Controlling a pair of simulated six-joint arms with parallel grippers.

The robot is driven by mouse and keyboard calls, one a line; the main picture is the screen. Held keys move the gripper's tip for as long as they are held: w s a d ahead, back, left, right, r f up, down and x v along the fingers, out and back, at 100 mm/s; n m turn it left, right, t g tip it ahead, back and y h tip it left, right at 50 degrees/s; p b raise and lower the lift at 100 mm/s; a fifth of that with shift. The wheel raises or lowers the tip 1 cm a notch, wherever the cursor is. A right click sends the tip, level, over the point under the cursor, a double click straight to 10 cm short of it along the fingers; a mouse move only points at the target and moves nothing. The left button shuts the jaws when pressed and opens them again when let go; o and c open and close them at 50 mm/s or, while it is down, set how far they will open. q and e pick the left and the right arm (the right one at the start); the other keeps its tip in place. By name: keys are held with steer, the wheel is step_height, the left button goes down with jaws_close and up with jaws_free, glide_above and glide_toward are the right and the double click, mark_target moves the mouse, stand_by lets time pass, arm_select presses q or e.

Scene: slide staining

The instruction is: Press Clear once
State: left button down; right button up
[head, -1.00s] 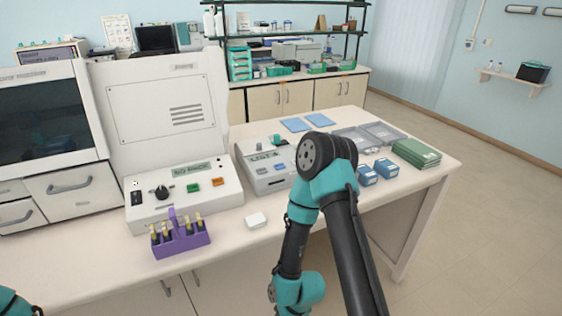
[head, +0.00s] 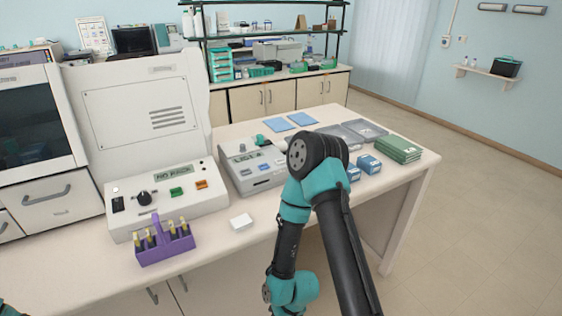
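A white console (head: 167,202) on the bench at left has a small display (head: 173,170), a black knob (head: 144,198), a green button (head: 176,191) and an orange button (head: 201,184). A smaller grey-white device (head: 249,168) to its right has a dark display and small blue keys (head: 264,167). No label reading Clear is legible, so I cannot tell which button it is. My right arm stands in front of the bench, its wrist just right of the smaller device; its gripper is hidden. Only a scrap of my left arm shows at the bottom left corner.
A purple rack (head: 165,247) holding several yellow-topped items stands before the console. A small white block (head: 241,222) lies right of it. Blue boxes (head: 369,164), a green stack (head: 398,149), grey trays (head: 366,131) and blue pads (head: 301,119) occupy the right part.

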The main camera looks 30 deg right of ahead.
jaws_close()
stand_by(1.4)
